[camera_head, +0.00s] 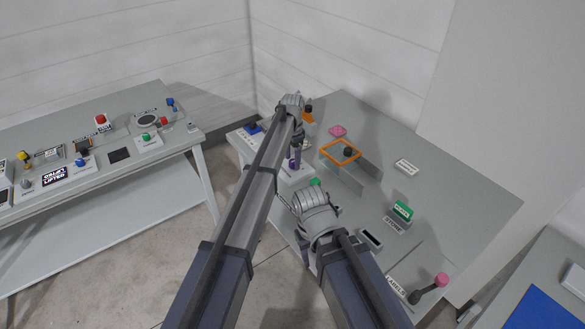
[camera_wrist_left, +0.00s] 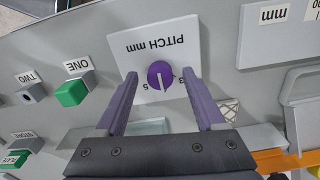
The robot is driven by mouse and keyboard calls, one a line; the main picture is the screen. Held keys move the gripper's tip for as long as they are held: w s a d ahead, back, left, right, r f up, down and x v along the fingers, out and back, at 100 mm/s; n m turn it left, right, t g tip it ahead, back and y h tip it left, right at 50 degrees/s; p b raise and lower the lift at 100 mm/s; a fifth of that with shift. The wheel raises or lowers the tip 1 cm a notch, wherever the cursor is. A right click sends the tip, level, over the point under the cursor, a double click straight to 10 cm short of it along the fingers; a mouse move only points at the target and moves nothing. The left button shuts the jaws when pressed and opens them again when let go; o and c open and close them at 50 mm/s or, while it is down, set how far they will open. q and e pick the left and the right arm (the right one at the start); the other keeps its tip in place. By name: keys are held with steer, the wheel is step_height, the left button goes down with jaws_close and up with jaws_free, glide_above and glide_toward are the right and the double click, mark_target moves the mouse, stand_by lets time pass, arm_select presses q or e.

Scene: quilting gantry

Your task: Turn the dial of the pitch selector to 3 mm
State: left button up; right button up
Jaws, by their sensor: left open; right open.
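The pitch selector is a white plate (camera_wrist_left: 152,45) marked "PITCH mm", upside down in the left wrist view, with a round purple dial (camera_wrist_left: 160,75). The dial has a pale pointer line running roughly down the picture; a 3 shows to its right and a 5 to its left, other marks are hidden. My left gripper (camera_wrist_left: 160,76) is open, its purple fingers on either side of the dial with gaps visible. In the head view the left gripper (camera_head: 295,163) hangs over the plate (camera_head: 298,176). My right gripper (camera_head: 304,252) is low near the table's front edge, mostly hidden by its arm.
The grey table (camera_head: 450,190) holds an orange frame (camera_head: 327,152), a green block (camera_head: 402,210) and a pink-knobbed lever (camera_head: 428,289). Green (camera_wrist_left: 70,93) and dark buttons stand left of the plate in the wrist view. Another control table (camera_head: 100,185) stands at left.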

arm_select(q)
steer(key=shift+f+b, duration=0.35)
steer(key=shift+f, duration=0.4)
jaws_close()
